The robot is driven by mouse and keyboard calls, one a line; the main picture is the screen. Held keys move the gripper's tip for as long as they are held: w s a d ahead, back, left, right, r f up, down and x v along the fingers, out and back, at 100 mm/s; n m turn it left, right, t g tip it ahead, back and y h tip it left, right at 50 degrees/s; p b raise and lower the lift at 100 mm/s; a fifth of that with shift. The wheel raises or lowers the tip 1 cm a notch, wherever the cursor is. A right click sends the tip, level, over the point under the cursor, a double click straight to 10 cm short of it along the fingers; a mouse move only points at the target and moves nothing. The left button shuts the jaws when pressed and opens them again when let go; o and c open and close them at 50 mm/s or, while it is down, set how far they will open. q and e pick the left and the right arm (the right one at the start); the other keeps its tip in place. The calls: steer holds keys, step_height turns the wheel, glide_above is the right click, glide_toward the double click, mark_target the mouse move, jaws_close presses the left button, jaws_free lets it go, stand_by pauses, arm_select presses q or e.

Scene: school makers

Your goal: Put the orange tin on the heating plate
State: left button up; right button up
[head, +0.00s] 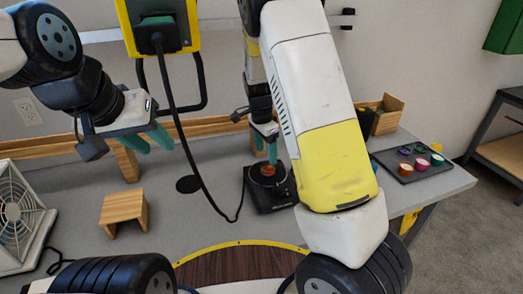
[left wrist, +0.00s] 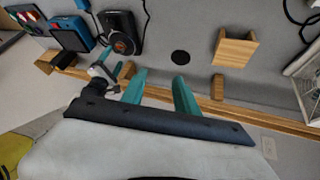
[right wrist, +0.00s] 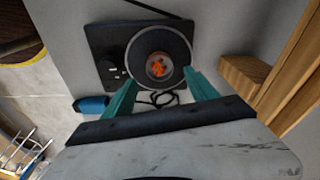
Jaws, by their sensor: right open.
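The orange tin (head: 268,170) sits on the round top of the black heating plate (head: 275,200), near the middle of the table. In the right wrist view the tin (right wrist: 158,67) is near the centre of the plate's disc (right wrist: 140,48). My right gripper (head: 265,150) is just above the tin, pointing down. Its fingers (right wrist: 161,88) are spread apart with nothing held between them. The heating plate also shows in the left wrist view (left wrist: 112,20). My left gripper (head: 150,142) is raised over the back left of the table; its fingers (left wrist: 160,82) are open and empty.
A dark tray (head: 395,170) with several coloured tins lies at the right. A wooden stand (head: 123,208) and a fan-like white device (head: 20,225) are at the left. A cable hangs from a yellow device (head: 160,25) to the table. My right arm hides part of the table.

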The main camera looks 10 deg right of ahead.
mark_target(264, 168)
steer(key=s+d+r+n+t+y, duration=0.1)
steer(key=s+r+n+y, duration=0.15)
steer(key=s+r, duration=0.5)
steer(key=s+d+r+n+t+y, duration=0.1)
steer(key=s+r+n, duration=0.35)
steer(key=r, duration=0.65)
steer(key=s+r+n+t, duration=0.1)
steer(key=s+r+n, duration=0.1)
steer(key=s, duration=0.5)
steer(key=s+d+r+n+t, duration=0.1)
steer(key=s+r+n+t, duration=0.1)
steer(key=s+n, duration=0.3)
steer(key=shift+s+r+t, duration=0.25)
steer(key=shift+s+t, duration=0.05)
steer(key=shift+s, duration=0.55)
